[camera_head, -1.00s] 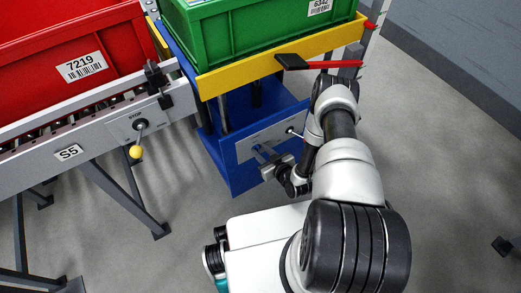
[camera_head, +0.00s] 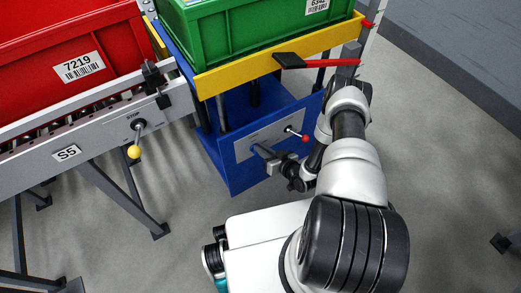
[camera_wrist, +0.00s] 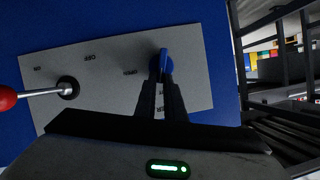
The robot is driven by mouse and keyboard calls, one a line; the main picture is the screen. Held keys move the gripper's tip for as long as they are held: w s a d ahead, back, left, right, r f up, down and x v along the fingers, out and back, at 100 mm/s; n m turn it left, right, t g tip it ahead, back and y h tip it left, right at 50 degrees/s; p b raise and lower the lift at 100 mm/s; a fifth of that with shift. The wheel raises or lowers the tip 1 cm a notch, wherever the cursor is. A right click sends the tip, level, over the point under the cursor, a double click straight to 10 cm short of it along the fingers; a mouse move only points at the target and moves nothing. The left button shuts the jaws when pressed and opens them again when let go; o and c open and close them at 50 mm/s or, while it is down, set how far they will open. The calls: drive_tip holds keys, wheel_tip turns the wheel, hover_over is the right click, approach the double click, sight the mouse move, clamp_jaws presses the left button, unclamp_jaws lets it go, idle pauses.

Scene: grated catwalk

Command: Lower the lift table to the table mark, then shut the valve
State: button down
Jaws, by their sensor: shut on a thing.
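The lift table has a blue base (camera_head: 231,181) and a yellow top frame (camera_head: 226,78), which carries a green crate (camera_head: 238,32). A small red pointer (camera_head: 368,23) shows at the frame's right end. I cannot make out the table mark. The valve's blue handle (camera_wrist: 166,62) is on the grey panel (camera_wrist: 110,105), with "OPEN" lettering to its left.
A red-balled lever (camera_wrist: 8,98) sticks out of the same panel; its ball also shows in the head view (camera_head: 305,138). A conveyor (camera_head: 95,135) with a red crate (camera_head: 55,35) stands left.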

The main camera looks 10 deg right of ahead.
drive_tip(key=m+y, duration=0.1)
drive_tip(key=m, duration=0.1)
drive_tip(key=d+f+m+y, duration=0.1)
drive_tip(key=m+y, duration=0.1)
drive_tip(key=m, duration=0.1)
drive_tip(key=d+f+m+y, duration=0.1)
drive_tip(key=m+y, duration=0.1)
drive_tip(key=m, duration=0.1)
drive_tip(key=shift+w+f, duration=0.1)
drive_tip(key=shift+w, duration=0.3)
drive_tip(key=shift+m, duration=0.4)
drive_tip(key=c, duration=1.8)
unclamp_jaws()
drive_tip(key=shift+c, duration=0.2)
drive_tip(key=shift+s, duration=0.15)
